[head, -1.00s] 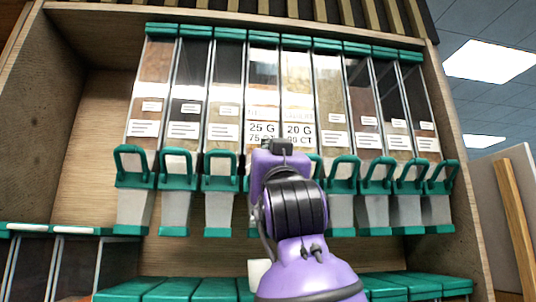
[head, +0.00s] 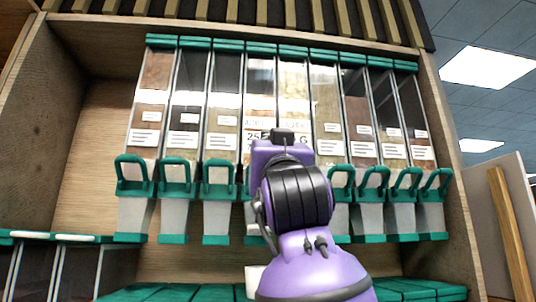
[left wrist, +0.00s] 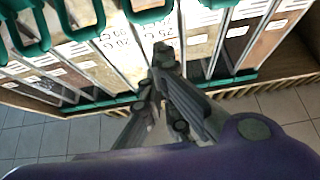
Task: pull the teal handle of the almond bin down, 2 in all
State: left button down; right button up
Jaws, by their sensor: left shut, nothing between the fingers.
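A row of clear bins with teal lids and teal loop handles fills the shelf; which holds almonds I cannot tell. The two middle bins carry large price labels (head: 255,135), partly covered by my purple left arm. Their handles are hidden behind it in the head view. Left of the arm, a teal handle (head: 219,178) stands raised. My left gripper (left wrist: 163,52) is shut and empty in the left wrist view, in front of the bins near the large price labels (left wrist: 118,38). Teal handles (left wrist: 84,18) show at that view's top. I cannot tell whether it touches anything. My right gripper is out of view.
A wooden shelf side (head: 452,165) closes the row on the right. A lower row of teal-lidded bins (head: 165,292) lies below. Wooden slats (head: 230,10) run above. Bare back panel (head: 95,165) shows at left.

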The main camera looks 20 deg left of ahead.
pick_arm(q)
jog(key=v, duration=0.5)
jog(key=shift+s+d+r, duration=0.1)
jog(key=shift+s+r, duration=0.15)
jog(key=shift+r, duration=0.15)
dwell(0.8)
